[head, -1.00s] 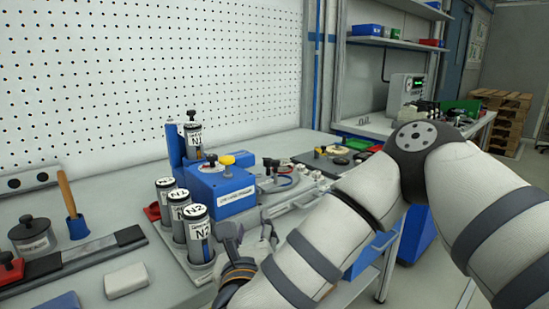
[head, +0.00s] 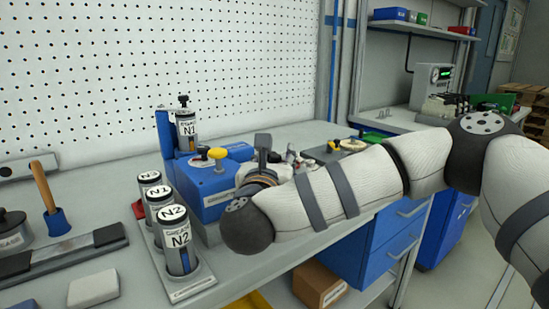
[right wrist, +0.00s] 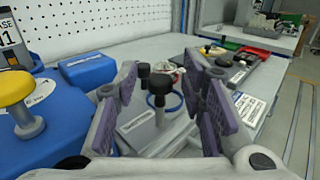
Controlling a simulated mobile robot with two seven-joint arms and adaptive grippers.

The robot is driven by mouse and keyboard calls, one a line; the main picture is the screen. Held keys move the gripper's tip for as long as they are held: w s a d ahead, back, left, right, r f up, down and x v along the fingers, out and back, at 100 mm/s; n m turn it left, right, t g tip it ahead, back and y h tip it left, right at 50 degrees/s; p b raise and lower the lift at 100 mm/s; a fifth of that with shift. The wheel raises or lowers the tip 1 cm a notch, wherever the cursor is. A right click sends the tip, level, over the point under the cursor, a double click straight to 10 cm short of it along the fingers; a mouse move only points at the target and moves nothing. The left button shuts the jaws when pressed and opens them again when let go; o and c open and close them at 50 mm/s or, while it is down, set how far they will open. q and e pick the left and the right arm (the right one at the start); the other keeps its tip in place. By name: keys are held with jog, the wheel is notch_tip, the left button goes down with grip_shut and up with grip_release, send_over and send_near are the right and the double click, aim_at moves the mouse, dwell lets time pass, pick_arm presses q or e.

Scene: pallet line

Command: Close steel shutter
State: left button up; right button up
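Between and just beyond the pads are black-knobbed posts (right wrist: 158,84) on a flat grey metal plate (right wrist: 145,128). I see no contact with the knobs. I cannot tell for certain which part is the steel shutter. A blue ring or tube shows behind the posts. My left gripper is not in view.
The blue box (head: 205,190) with a yellow knob (head: 217,154) stands left of my right gripper. Labelled N1 and N2 cylinders (head: 175,240) stand in a grey tray at the front. A lidded dark fixture (right wrist: 228,66) lies behind, on the right. Blue drawers (head: 392,240) are below the bench edge.

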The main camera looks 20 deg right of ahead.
jog(key=shift+w+d, duration=0.25)
jog(key=shift+w, duration=0.3)
grip_shut()
jog(key=shift+w+a+f+b, duration=0.15)
jog(key=shift+w+a+b, duration=0.1)
jog(key=shift+w, duration=0.35)
jog(key=shift+w+a+f+b, duration=0.15)
jog(key=shift+w+a+b, duration=0.1)
jog(key=shift+w, duration=0.35)
jog(key=shift+w+r, duration=0.1)
jog(key=shift+w, duration=0.1)
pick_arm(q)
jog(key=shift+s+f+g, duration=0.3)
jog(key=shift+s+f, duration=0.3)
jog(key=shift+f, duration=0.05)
pick_arm(e)
jog(key=shift+r, duration=0.15)
grip_release()
